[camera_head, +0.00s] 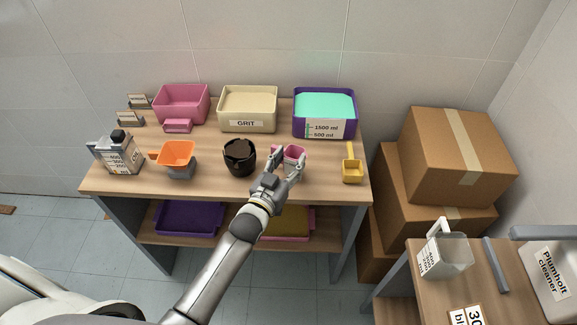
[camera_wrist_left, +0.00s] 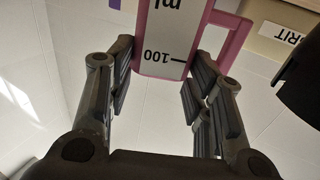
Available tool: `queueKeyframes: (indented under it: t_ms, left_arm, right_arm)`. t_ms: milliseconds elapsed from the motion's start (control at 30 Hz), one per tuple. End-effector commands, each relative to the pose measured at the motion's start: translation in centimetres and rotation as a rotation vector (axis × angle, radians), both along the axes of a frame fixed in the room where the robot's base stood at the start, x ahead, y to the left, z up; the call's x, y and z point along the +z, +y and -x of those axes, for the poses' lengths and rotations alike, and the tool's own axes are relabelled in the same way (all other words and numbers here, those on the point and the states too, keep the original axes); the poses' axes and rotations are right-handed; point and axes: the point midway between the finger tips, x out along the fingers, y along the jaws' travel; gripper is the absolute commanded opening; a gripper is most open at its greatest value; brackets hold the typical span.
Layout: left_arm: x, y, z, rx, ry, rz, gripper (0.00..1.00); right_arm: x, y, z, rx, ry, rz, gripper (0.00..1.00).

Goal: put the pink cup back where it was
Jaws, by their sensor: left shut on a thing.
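The pink cup (camera_head: 293,152) is at the table's middle right, between the black container and the yellow scoop. My left gripper (camera_head: 288,162) is shut on it from the front. In the left wrist view the cup (camera_wrist_left: 172,40) shows upside down between the fingers, with a white "100 ml" scale and a pink handle at the right. I cannot tell whether its base touches the tabletop. The fingers and wrist hide part of the cup in the head view. My right gripper is not in view.
Behind stand a pink bin (camera_head: 181,103), a "GRIT" bin (camera_head: 247,123) and a purple bin (camera_head: 325,128). Cardboard boxes (camera_head: 455,160) stand right.

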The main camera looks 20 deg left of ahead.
Motion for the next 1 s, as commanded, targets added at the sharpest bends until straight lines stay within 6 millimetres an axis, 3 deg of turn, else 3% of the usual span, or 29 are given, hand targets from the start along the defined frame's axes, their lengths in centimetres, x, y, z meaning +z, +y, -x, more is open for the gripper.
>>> queueKeyframes:
  t_ms: [133,533,567,600,700,1000]
  left_arm:
    - [-1.8,0.0,0.0,0.0,0.002,0.001,0.0]
    - [-2.3,0.0,0.1,0.0,0.0,0.0,0.0]
    - [-2.2,0.0,0.1,0.0,0.001,0.0,0.5]
    - [-2.2,0.0,0.1,0.0,0.001,0.0,0.55]
    - [-2.2,0.0,0.1,0.0,0.001,0.0,0.68]
    - [-2.1,0.0,0.1,0.0,0.001,0.0,0.69]
  right_arm:
    - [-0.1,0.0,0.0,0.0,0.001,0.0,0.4]
    - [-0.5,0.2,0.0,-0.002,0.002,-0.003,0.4]
    - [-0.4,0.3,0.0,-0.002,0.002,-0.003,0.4]
    - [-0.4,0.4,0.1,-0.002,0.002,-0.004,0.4]
    - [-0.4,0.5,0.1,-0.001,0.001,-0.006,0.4]
    - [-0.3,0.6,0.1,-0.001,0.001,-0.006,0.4]
